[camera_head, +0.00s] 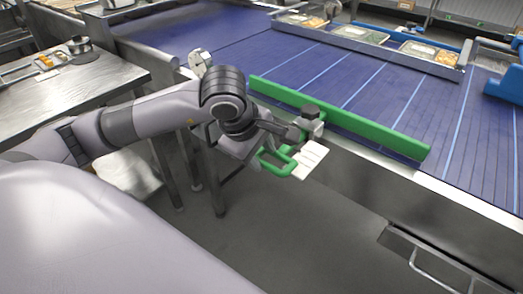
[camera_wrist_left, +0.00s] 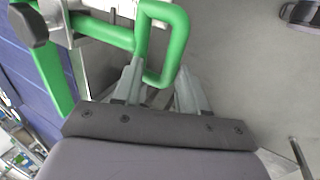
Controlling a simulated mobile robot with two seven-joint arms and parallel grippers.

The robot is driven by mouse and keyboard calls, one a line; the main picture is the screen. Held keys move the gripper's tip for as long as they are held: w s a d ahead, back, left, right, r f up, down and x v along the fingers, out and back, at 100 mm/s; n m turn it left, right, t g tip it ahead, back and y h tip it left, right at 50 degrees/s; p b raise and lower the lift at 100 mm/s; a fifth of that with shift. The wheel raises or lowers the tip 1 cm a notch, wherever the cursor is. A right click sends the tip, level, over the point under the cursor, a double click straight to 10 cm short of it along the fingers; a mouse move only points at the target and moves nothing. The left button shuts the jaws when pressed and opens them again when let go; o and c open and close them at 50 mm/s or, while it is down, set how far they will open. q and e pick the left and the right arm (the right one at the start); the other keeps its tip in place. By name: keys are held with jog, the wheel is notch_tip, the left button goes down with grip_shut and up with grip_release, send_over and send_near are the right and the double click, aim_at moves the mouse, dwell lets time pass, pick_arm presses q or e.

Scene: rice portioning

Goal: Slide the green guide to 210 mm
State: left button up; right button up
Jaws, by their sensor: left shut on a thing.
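The green guide (camera_head: 350,127) is a long bar standing along the near edge of the blue conveyor. Its clamp has a dark knob (camera_head: 310,111), and a green loop handle (camera_head: 268,167) hangs on the near side. A white plate (camera_head: 310,160) with faint marks sits beside the handle; I cannot read it. My left gripper (camera_head: 268,150) is at the handle. In the left wrist view my left gripper (camera_wrist_left: 163,82) has its fingers around one bar of the loop handle (camera_wrist_left: 181,40) and is shut on it. My right gripper is not in view.
The blue conveyor (camera_head: 385,85) has pale cross lines. Food trays (camera_head: 365,35) stand on its far side. A steel table (camera_head: 75,95) is at the left. A metal rail (camera_head: 440,262) is at the lower right. The floor below the handle is clear.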

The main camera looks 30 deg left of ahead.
pick_arm(q)
jog(key=shift+s+f+g, duration=0.4)
jog(key=shift+s+f, duration=0.7)
jog(key=shift+s, duration=0.15)
jog(key=o, duration=1.2)
jog(key=shift+o, duration=0.2)
jog(key=shift+r, duration=0.15)
jog(key=shift+s+a+r, duration=0.1)
jog(key=shift+r, duration=0.35)
jog(key=shift+s+r+p, duration=0.15)
jog(key=shift+r+p, duration=0.25)
jog(key=shift+r, duration=0.05)
jog(key=c, duration=0.4)
jog(key=p+v, duration=0.2)
jog(key=v, duration=0.3)
jog(key=shift+r, duration=0.1)
